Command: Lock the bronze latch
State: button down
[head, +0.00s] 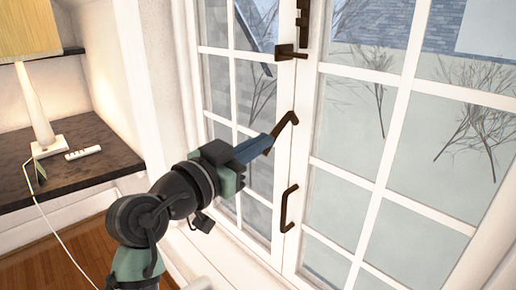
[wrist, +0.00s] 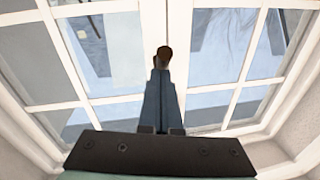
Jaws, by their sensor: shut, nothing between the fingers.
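A dark bronze latch (head: 287,53) sits high on the meeting frame of the white window, with a short arm pointing left. A dark bronze bent handle (head: 287,125) is lower on the left sash. My gripper (head: 268,143) is shut, with its blue fingers at the lower end of this bent handle. I cannot tell whether they touch it. In the wrist view my gripper (wrist: 161,80) points at the middle frame, and a dark brown rounded end (wrist: 163,54) shows just beyond the fingertips. Nothing is held between the fingers.
Another dark pull handle (head: 288,208) is below on the right sash, and a dark vertical bar (head: 303,22) is above. A dark shelf (head: 70,155) with a lamp (head: 38,105) stands at the left. White window walls flank my arm.

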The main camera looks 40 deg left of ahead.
jog(key=w+f+n+t+y+b, duration=0.1)
jog(key=w+f+t+b, duration=0.4)
jog(key=b, duration=1.8)
jog(key=shift+w+f+t, duration=0.3)
jog(key=shift+f, duration=0.25)
jog(key=shift+w+d, duration=0.15)
jog(key=shift+d, duration=0.05)
